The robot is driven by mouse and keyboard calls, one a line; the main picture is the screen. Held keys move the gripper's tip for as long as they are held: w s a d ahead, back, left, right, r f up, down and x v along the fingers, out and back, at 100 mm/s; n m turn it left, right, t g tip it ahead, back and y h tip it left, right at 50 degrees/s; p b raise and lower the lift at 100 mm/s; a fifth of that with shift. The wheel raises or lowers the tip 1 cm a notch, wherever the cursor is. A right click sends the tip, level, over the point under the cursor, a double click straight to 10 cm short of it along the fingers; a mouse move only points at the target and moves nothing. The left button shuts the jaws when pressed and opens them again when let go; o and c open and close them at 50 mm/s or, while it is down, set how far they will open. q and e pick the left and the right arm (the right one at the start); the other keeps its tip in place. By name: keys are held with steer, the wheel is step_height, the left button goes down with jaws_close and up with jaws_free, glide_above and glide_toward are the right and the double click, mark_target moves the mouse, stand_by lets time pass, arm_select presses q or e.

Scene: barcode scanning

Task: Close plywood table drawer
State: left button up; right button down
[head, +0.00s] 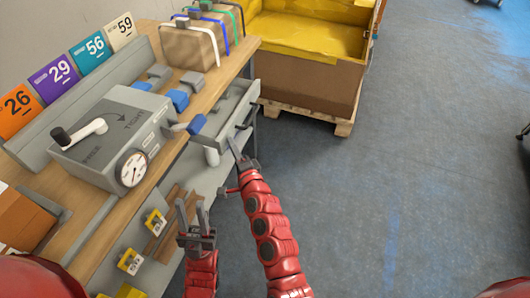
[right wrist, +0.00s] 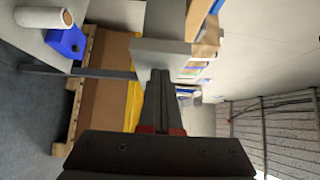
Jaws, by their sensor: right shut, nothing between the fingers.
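The plywood table (head: 75,220) runs along the left of the head view. Its grey drawer (head: 226,118) sticks out from the right-hand side of the table, its hollow inside showing. My right gripper (head: 235,145) is shut and empty, with its fingertips at the near end of the drawer front. In the right wrist view, the shut fingers (right wrist: 161,85) point at a grey panel (right wrist: 160,52), which looks like part of the drawer; I cannot tell whether they touch it. My left gripper (head: 193,212) is lower, beside the table's lower shelf, with fingers apart and nothing between them.
A grey device with a crank and gauge (head: 112,140) stands on the tabletop. Strapped cardboard boxes (head: 195,45) stand at its far end. A yellow-lined crate (head: 305,75) on a pallet stands beyond the drawer.

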mark_target(205, 140)
steer(key=w+a, duration=0.1)
steer(key=a, duration=0.2)
steer(key=w+a, duration=0.1)
steer(key=a, duration=0.2)
steer(key=w+a, duration=0.1)
steer(key=a, duration=0.2)
steer(key=shift+a, duration=0.25)
steer(key=shift+r, duration=0.1)
steer(key=shift+a, duration=0.1)
